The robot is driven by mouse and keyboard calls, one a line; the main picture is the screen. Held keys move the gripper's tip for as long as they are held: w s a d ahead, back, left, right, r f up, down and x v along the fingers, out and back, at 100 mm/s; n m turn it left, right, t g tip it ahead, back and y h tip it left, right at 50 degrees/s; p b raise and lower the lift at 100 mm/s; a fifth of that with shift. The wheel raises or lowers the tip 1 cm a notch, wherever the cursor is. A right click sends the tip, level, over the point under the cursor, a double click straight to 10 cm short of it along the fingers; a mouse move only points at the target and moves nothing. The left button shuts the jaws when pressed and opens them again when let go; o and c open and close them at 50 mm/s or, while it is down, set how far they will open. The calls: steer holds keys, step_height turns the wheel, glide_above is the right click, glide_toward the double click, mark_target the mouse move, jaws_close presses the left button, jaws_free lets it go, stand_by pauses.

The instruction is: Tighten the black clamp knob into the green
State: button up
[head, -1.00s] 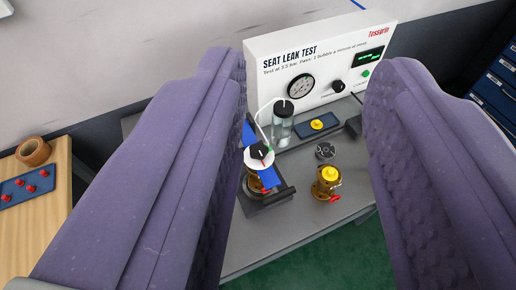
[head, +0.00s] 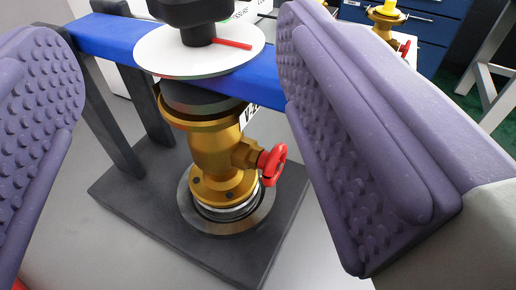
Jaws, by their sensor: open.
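The black clamp knob (head: 195,14) stands at the top of the head view, partly cut off by the frame edge. Under it is a white dial disc (head: 160,50) with a red pointer (head: 232,44) pointing right; a sliver of green shows on the disc's far rim. The disc sits above a blue crossbar (head: 108,36). A brass valve (head: 215,150) stands upright under the bar on a dark base plate (head: 135,200). My gripper (head: 180,150) is open, its purple padded fingers apart on the left and right of the valve, with nothing between them touching.
A red handwheel (head: 271,165) sticks out of the valve's right side, close to my right finger. Dark posts (head: 110,120) hold the bar at left. Another brass valve with a yellow cap (head: 386,14) stands at upper right, before blue drawers (head: 438,28).

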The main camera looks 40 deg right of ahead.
mark_target(191, 14)
steer(key=b+x, duration=0.1)
steer(key=x, duration=0.6)
steer(key=shift+w+d+f+b, duration=0.1)
steer(key=shift+d+f+b, duration=0.05)
steer(key=shift+d+b, duration=0.2)
steer(key=c, duration=1.1)
